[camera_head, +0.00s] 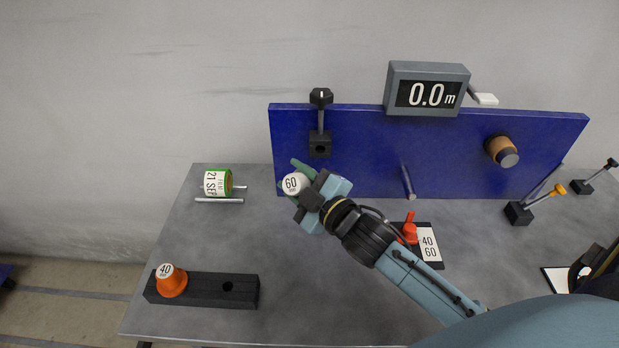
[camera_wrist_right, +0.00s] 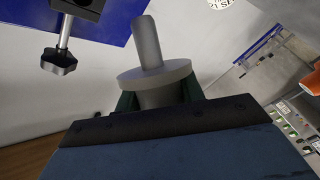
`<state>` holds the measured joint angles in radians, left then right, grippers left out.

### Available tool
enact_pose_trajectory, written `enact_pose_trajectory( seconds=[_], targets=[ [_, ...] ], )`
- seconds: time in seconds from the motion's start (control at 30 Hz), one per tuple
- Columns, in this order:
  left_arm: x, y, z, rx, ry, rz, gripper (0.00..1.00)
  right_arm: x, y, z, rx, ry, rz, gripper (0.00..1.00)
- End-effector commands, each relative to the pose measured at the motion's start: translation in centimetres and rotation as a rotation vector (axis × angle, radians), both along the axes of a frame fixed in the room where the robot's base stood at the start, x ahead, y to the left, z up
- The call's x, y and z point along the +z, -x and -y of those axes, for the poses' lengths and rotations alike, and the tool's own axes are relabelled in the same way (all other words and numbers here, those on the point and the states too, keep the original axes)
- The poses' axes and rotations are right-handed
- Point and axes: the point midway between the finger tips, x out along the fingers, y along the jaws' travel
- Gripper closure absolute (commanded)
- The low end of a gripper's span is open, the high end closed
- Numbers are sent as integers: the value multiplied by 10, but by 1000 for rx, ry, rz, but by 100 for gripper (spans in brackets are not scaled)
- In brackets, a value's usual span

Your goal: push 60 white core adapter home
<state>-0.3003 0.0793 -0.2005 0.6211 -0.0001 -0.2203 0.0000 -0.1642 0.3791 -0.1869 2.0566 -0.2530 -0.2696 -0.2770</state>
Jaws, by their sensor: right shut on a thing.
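The white core adapter marked 60 (camera_head: 293,184) is in the jaws of my right gripper (camera_head: 303,188), in front of the blue panel (camera_head: 365,150). In the right wrist view the adapter (camera_wrist_right: 155,75) shows as a grey flanged piece with a round shaft pointing up and away, between the dark green fingers (camera_wrist_right: 160,98). A black block with a round hole (camera_head: 320,144) and a knobbed screw above it (camera_head: 320,97) is on the panel, above and right of the adapter. The adapter is apart from this block. My left gripper is not in view.
An orange 40 adapter (camera_head: 172,282) sits in a black rack (camera_head: 205,291) with an empty hole. A green-edged roll (camera_head: 217,183) lies at the back left. A red lever (camera_head: 410,230) stands beside a 40/60 plate (camera_head: 429,243). A display (camera_head: 428,90) reads 0.0 m. The table's middle left is clear.

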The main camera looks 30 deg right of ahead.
Motion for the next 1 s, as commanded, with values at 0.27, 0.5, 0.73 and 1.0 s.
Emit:
enact_pose_trajectory(
  seconds=[0.27, 0.5, 0.73, 1.0],
  targets=[
    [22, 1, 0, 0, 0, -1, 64, -2, 10, 8, 243, 342, 287, 90],
    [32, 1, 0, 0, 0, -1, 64, -8, 26, 17, 380, 451, 449, 90],
    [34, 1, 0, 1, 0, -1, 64, -11, 33, 21, 420, 471, 495, 90],
    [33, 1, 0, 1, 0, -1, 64, -11, 33, 21, 420, 470, 496, 90]
  ],
)
